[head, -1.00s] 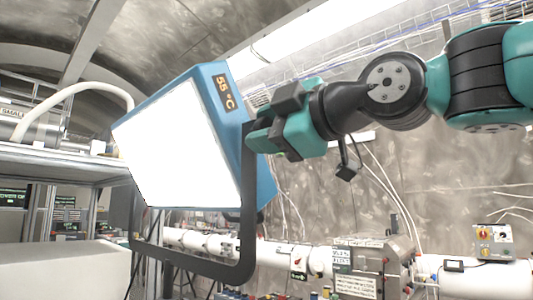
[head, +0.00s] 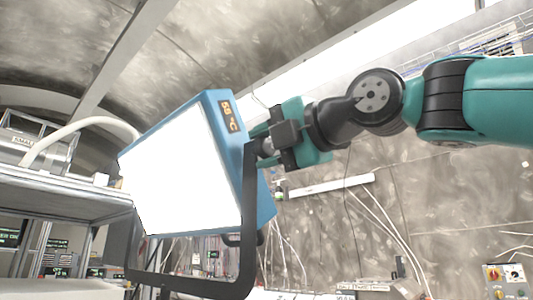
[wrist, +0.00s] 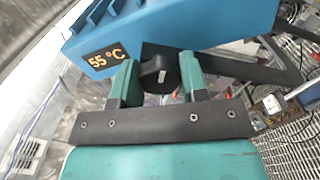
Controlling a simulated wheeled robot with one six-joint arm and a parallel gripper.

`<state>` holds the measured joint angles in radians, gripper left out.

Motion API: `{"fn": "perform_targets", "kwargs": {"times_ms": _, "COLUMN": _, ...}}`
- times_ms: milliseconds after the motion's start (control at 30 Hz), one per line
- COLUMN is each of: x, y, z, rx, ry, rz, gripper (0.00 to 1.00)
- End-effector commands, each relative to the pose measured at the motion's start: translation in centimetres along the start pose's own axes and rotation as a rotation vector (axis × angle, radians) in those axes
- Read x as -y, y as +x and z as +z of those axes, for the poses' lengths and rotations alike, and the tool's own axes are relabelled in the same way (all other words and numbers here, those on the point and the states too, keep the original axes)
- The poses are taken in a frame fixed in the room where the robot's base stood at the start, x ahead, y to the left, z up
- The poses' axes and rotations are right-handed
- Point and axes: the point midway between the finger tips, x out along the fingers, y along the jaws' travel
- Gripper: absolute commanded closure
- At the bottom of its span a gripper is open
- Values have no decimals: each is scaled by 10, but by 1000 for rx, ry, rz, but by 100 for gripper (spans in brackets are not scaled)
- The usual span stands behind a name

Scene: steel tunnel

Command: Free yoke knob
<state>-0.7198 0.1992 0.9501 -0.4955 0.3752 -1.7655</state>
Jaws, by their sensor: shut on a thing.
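In the head view my gripper (head: 264,147) is at the upper right side of a lamp, and the knob is mostly hidden there. The lamp has a blue housing (head: 258,190) and a bright white panel (head: 185,175). Its display (head: 229,115) reads 55 °C in the wrist view (wrist: 105,58). A black yoke (head: 200,284) runs around the lamp's lower side and up to the knob.
A grey shelf (head: 60,205) with a pale hose (head: 75,130) stands at the left. Cables (head: 395,225) hang along the tunnel wall at the right. A control box (head: 506,280) is at the lower right. Space right of the lamp below my arm looks open.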

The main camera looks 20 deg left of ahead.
Motion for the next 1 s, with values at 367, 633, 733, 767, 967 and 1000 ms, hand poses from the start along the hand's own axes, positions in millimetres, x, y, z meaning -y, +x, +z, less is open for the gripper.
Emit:
{"fn": "perform_targets", "kwargs": {"times_ms": 367, "x": 2, "y": 1, "z": -1, "rx": -2, "ry": -94, "rz": -2, "gripper": 83}}
{"fn": "perform_targets", "kwargs": {"times_ms": 633, "x": 1, "y": 1, "z": -1, "rx": -3, "ry": -99, "rz": -3, "gripper": 83}}
{"fn": "perform_targets", "kwargs": {"times_ms": 733, "x": 1, "y": 1, "z": -1, "rx": -3, "ry": -98, "rz": -3, "gripper": 83}}
{"fn": "perform_targets", "kwargs": {"times_ms": 767, "x": 1, "y": 1, "z": -1, "rx": -3, "ry": -98, "rz": -3, "gripper": 83}}
{"fn": "perform_targets", "kwargs": {"times_ms": 967, "x": 1, "y": 0, "z": 0, "rx": -2, "ry": -98, "rz": -2, "gripper": 34}}
{"fn": "perform_targets", "kwargs": {"times_ms": 1000, "x": 1, "y": 0, "z": 0, "rx": -2, "ry": -98, "rz": -1, "gripper": 34}}
